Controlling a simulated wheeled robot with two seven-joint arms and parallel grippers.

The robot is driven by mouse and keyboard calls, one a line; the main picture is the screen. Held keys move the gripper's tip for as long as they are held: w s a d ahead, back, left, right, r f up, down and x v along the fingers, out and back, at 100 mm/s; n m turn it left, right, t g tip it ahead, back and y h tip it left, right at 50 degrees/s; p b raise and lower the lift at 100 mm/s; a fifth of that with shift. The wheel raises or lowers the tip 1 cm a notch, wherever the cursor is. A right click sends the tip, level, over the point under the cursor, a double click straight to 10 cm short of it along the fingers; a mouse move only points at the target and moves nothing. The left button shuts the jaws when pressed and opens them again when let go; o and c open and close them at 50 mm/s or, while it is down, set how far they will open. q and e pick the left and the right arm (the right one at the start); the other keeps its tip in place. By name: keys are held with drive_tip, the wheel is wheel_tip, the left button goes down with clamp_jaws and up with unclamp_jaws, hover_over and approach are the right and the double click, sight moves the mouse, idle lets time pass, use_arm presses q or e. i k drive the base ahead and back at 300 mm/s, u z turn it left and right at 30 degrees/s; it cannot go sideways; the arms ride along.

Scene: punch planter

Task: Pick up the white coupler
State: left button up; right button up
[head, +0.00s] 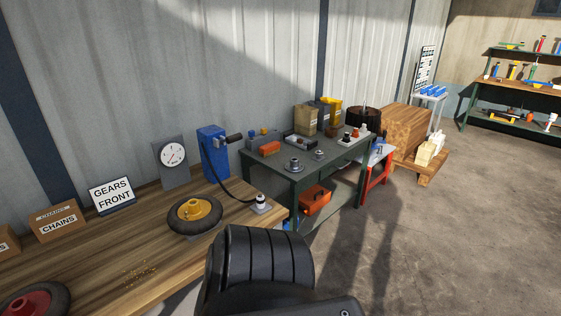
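A small white and black coupler (261,203) stands upright on a grey base at the right end of the wooden workbench (130,245). A black hose (229,187) runs to it from a blue pump unit (213,154) at the back of the bench. A small white-topped piece (363,128) also stands on the green table beyond; it is too small to identify. Neither gripper can be made out. A black ribbed part, possibly one of my arm links, fills the bottom middle, just in front of the bench's right end.
A wheel with a yellow hub (196,213) lies left of the coupler. A red-hubbed wheel (34,303), a chains box (57,221), a gears sign (111,194) and a gauge (171,158) are on the bench. A green table (330,158) stands beyond.

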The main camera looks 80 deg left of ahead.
sight(261, 201)
drive_tip(key=u, duration=0.35)
drive_tip(key=i, duration=0.75)
drive_tip(key=u, duration=1.25)
drive_tip(key=i, duration=0.6)
drive_tip(key=u, duration=0.7)
